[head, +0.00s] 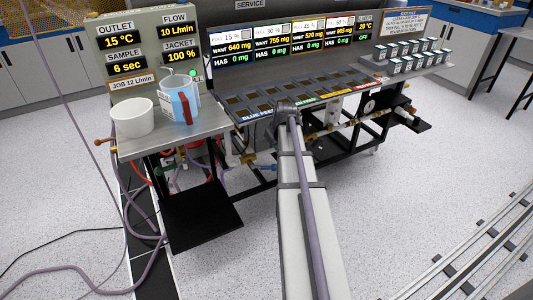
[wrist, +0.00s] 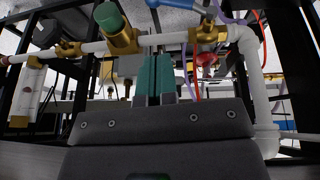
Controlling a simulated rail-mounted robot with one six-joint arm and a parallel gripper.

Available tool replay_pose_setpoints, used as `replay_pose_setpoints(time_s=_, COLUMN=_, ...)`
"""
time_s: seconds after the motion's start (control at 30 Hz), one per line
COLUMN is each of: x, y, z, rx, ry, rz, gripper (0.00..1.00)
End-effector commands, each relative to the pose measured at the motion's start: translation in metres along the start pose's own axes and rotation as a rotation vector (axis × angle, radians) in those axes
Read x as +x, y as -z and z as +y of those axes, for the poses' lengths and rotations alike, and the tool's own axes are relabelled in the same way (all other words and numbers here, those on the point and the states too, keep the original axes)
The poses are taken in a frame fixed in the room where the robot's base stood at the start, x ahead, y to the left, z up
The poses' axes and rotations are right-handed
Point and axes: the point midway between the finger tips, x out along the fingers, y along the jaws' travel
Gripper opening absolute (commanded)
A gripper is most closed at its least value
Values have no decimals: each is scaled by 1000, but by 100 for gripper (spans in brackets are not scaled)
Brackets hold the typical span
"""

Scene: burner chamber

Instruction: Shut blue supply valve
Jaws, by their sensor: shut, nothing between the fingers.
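In the wrist view a blue lever (wrist: 190,5) shows at the top edge, partly cut off. A brass valve body (wrist: 207,38) sits just below it on a white pipe; the lever seems to belong to it, running up and to the left. My gripper (wrist: 155,72) has teal fingers standing side by side, closed and empty. They appear below and left of the brass body; I see no contact with the lever. In the head view a "BLUE FEED" label (head: 258,116) marks the bench front, and my arm hides the gripper's fingers.
A brass fitting with a green cap (wrist: 111,17) is on the pipe to the left. A red part (wrist: 206,60) hangs below the valve. Black frame posts and hoses crowd both sides.

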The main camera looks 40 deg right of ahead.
Motion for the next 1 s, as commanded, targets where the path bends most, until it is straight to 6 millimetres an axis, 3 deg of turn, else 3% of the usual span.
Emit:
replay_pose_setpoints(time_s=0.6, x=124, y=-6, z=0, rx=-1, ry=3, rz=0, gripper=0)
replay_pose_setpoints(time_s=0.77, x=138, y=-8, z=3, rx=0, ry=3, rz=0, gripper=0)
replay_pose_setpoints(time_s=1.0, x=137, y=-8, z=4, rx=0, ry=3, rz=0, gripper=0)
